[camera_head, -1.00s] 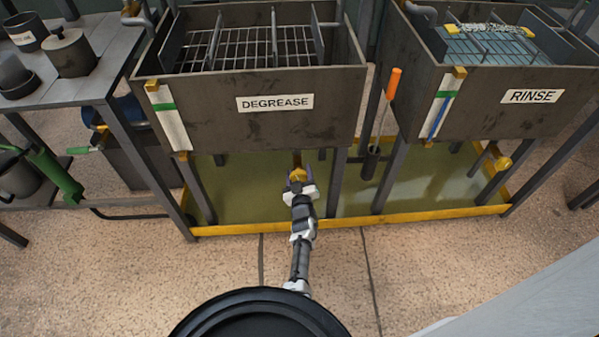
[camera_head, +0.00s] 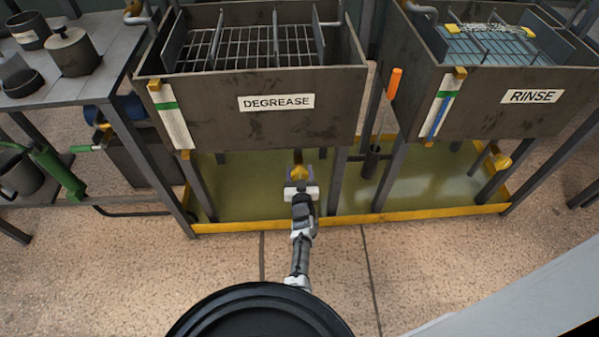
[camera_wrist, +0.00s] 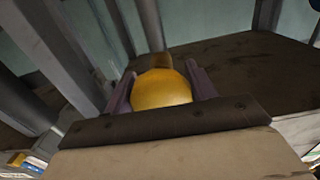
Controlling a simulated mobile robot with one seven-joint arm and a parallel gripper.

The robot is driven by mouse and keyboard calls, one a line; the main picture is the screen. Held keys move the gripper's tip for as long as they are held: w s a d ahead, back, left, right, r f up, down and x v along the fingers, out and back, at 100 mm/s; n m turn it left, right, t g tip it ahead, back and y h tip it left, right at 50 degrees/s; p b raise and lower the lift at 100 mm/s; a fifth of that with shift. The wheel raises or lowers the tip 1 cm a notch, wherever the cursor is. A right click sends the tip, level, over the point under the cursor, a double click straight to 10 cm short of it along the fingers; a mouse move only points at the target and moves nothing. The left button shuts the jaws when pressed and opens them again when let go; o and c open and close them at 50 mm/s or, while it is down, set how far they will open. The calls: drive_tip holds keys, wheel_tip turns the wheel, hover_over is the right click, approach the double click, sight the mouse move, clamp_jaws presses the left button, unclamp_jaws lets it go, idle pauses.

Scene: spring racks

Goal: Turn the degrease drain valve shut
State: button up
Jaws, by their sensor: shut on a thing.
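The degrease tank (camera_head: 305,127) is a dark metal box with a "DEGREASE" label (camera_head: 276,103) on its front. Its drain valve (camera_head: 299,172) is a yellow knob below the tank's underside. In the wrist view the rounded yellow valve (camera_wrist: 162,90) sits between the two purplish fingers. My gripper (camera_head: 301,179) has reached under the tank's front and is shut on the valve; it also shows in the wrist view (camera_wrist: 160,88). The valve's inner position is hidden, so I cannot tell how far it is turned.
The rinse tank (camera_head: 480,115) stands to the right, with a yellow valve (camera_head: 502,161) below it. A yellow-edged drip tray (camera_head: 430,214) lies under both tanks. An orange-handled tool (camera_head: 394,84) stands between them. A shelf bench (camera_head: 95,85) is at left.

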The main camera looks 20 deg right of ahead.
drive_tip(key=shift+r, duration=0.1)
drive_tip(key=o, duration=1)
drive_tip(key=shift+c, duration=0.2)
drive_tip(key=p+v, duration=0.1)
drive_tip(key=v, duration=1.2)
drive_tip(key=shift+s, duration=0.35)
